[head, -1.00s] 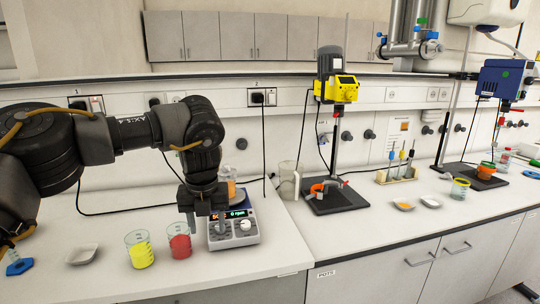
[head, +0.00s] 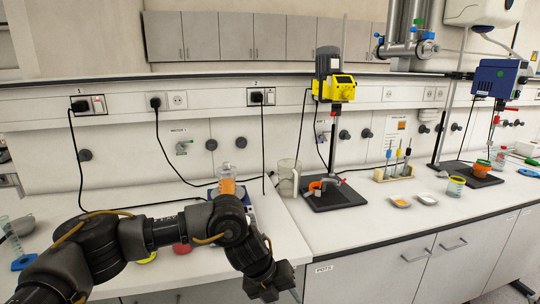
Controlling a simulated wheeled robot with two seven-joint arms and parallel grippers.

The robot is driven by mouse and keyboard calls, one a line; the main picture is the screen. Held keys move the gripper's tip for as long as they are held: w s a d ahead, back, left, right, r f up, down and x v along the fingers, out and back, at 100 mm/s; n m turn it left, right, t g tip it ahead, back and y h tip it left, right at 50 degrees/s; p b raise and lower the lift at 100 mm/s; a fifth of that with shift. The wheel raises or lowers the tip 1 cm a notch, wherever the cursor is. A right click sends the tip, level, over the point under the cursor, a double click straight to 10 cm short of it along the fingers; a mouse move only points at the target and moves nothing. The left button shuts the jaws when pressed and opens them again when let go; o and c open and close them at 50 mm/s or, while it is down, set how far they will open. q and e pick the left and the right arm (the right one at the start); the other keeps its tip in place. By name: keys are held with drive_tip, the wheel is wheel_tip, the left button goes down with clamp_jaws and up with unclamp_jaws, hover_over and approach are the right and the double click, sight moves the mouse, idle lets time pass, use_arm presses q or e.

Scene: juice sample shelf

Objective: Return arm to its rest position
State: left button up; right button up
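My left arm comes in low from the left and crosses in front of the near bench. My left gripper (head: 268,290) hangs at the bottom centre, in front of the bench's front edge. Its fingers are dark and foreshortened, so I cannot tell whether they are open; I see nothing held. A beaker of orange liquid (head: 227,186) stands on the stirrer, whose front is hidden by my arm. Bits of the red sample (head: 181,248) and yellow sample (head: 148,258) show behind my arm. My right gripper is not in view.
A graduated cylinder on a blue base (head: 25,262) stands at the far left. A clear jug (head: 287,178) and a yellow overhead stirrer (head: 338,88) on its stand are to the right. Small dishes (head: 400,201) lie further right. The right bench's front is clear.

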use_arm(q)
drive_tip(key=s+d+n+t+h, duration=0.3)
drive_tip(key=s+d+n+h, duration=0.4)
drive_tip(key=s+d+n, duration=0.3)
drive_tip(key=s+a+f+n+t+y, duration=0.1)
drive_tip(key=a+f+n+t+y, duration=0.3)
drive_tip(key=a+n, duration=0.5)
drive_tip(key=a+f+n+t+y, duration=0.1)
drive_tip(key=a+f+n+y, duration=0.2)
drive_tip(key=a+f+n, duration=0.5)
drive_tip(key=s+a+f+n+g+y, duration=0.2)
drive_tip(key=s+a+f+n+g, duration=0.15)
drive_tip(key=s+a, duration=0.6)
drive_tip(key=s+a+f+n+g+y, duration=0.2)
drive_tip(key=s+a+f+n+y, duration=0.15)
drive_tip(key=s+a, duration=0.65)
wheel_tip(320, 180, down, 25)
drive_tip(key=a+g, duration=0.1)
drive_tip(key=s+a+f+g, duration=0.1)
drive_tip(key=s+a+f, duration=0.2)
drive_tip(key=s+f, duration=1.2)
drive_tip(key=shift+s+f, duration=0.2)
drive_tip(key=shift+s, duration=0.75)
drive_tip(key=shift+h, duration=0.25)
